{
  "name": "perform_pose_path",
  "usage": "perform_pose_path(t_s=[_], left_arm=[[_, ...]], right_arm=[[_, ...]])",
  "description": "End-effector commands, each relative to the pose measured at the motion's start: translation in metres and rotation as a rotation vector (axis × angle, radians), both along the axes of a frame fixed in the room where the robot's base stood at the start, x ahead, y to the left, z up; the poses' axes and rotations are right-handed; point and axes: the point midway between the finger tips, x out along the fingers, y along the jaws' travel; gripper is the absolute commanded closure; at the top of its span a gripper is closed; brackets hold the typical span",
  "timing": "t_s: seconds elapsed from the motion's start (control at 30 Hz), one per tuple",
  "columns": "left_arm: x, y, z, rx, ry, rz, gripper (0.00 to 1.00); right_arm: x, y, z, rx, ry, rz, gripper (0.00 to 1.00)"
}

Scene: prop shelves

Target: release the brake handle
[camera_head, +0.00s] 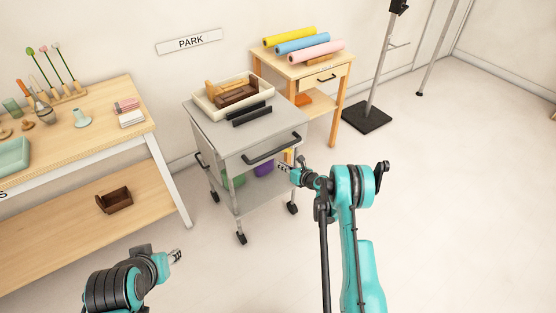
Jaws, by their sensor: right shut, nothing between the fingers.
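A grey wheeled cart (212,125) stands in the middle, under a wall sign reading PARK. A black bar handle (272,149) runs across its front; I cannot tell whether this is the brake handle. Two black bars (250,113) lie on the cart top. My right gripper (283,167) is shut and empty, in front of the cart just below the bar handle in the picture; whether it touches the cart is unclear. My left gripper (177,256) is low at the left, apart from the cart; its fingers are too small to read.
A cream tray (207,107) with brown wooden pieces sits on the cart. Green and purple things lie on its lower shelf. A wooden workbench (95,122) stands left, a small table (335,72) with colored rolls behind right. The floor in front is clear.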

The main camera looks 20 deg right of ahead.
Motion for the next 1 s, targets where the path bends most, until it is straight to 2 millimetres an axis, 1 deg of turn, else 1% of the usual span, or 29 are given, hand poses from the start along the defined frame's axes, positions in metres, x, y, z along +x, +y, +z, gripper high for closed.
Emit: perform_pose_path(t_s=[0.03,0.2,0.3,0.4,0.57,1.0], left_arm=[[0.0,0.0,0.01,0.0,0.0,0.0,0.6],[0.0,0.0,0.02,0.0,0.0,0.0,0.6],[0.0,0.0,0.023,0.0,0.0,0.0,0.6],[0.0,0.0,0.025,0.0,0.0,0.0,0.6],[0.0,0.0,0.025,0.0,0.0,0.0,0.6],[0.0,0.0,0.025,0.0,0.0,0.0,0.6]], right_arm=[[-0.01,-0.008,0.008,0.0,0.0,-0.005,1.0],[-0.039,-0.025,0.017,0.0,0.001,-0.001,1.0],[-0.05,-0.031,0.019,0.0,0.001,-0.001,1.0],[-0.057,-0.035,0.021,0.0,0.001,0.0,1.0],[-0.061,-0.037,0.021,0.0,0.001,0.001,1.0],[-0.061,-0.037,0.021,-0.001,0.0,0.002,1.0]])
